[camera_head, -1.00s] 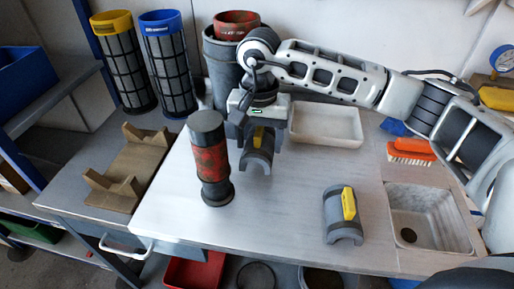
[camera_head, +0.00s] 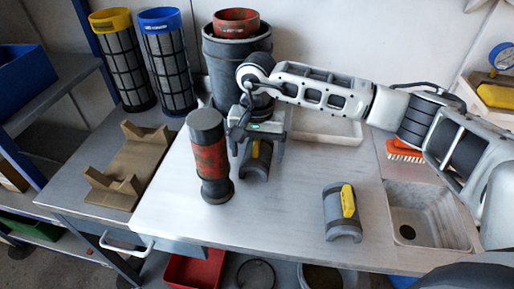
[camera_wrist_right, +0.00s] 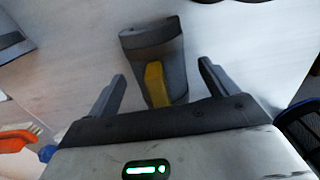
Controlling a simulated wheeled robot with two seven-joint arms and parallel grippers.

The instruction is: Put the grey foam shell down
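A grey half-round foam shell (camera_head: 256,165) with a yellow handle rests on the bench, right of the dark cylinder with a red band (camera_head: 209,160). My right gripper (camera_head: 258,138) is directly above it. In the right wrist view the shell (camera_wrist_right: 168,50) lies ahead of the right gripper (camera_wrist_right: 160,84), whose fingers are spread with gaps on both sides of the yellow handle. A second grey shell (camera_head: 332,216) with a yellow handle lies apart to the right. My left gripper is not in view.
A pale tray (camera_head: 345,128) stands behind the right arm, and a sink (camera_head: 428,212) is at the right. A brown cradle (camera_head: 128,168) sits at the left. An orange brush (camera_head: 404,152) lies near the sink. The bench between the two shells is clear.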

